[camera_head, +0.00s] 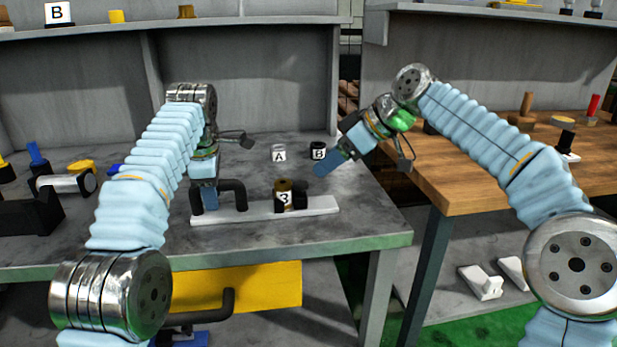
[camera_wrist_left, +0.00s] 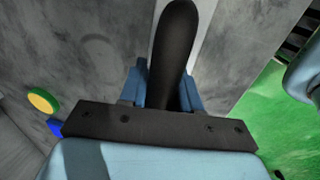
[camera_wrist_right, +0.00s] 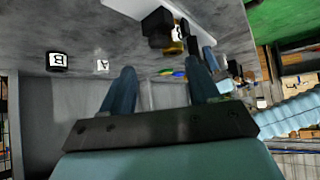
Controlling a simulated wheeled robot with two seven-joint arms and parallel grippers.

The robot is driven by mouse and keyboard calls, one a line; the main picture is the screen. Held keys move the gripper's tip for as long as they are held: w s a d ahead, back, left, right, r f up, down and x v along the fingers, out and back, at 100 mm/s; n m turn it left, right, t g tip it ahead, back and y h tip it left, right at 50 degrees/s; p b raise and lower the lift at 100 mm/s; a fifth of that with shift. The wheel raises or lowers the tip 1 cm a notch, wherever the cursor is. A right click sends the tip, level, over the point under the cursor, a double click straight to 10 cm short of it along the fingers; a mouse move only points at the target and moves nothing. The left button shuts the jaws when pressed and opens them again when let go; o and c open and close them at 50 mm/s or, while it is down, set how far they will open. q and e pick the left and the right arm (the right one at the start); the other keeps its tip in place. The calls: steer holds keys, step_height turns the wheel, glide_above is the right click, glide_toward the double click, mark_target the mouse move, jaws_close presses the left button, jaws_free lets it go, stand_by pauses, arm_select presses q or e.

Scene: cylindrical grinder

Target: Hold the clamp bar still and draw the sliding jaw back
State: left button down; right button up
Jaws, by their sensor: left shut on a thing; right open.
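The clamp bar (camera_head: 253,211) is a long white bar lying on the grey bench, with a black bent handle (camera_head: 238,190) at its left end. My left gripper (camera_head: 209,200) is shut on this black handle, which stands between the blue fingers in the left wrist view (camera_wrist_left: 170,75). A black jaw (camera_head: 300,196) sits toward the bar's right end, around a brass cylinder (camera_head: 284,186) marked 3. Black jaw parts also show in the right wrist view (camera_wrist_right: 156,24). My right gripper (camera_head: 324,164) is open and empty, above and right of the jaw, apart from it.
Small blocks marked A (camera_head: 279,154) and B (camera_head: 318,151) stand behind the bar. A yellow drawer front (camera_head: 265,287) with a black handle is below the bench. A wooden table (camera_head: 455,165) stands at the right, past a gap. Bench around the bar's front is clear.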

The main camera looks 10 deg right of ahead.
mark_target(301, 183)
steer(key=x, duration=0.7)
steer(key=shift+w+a+f, duration=0.15)
steer(key=shift+f, duration=0.05)
jaws_close()
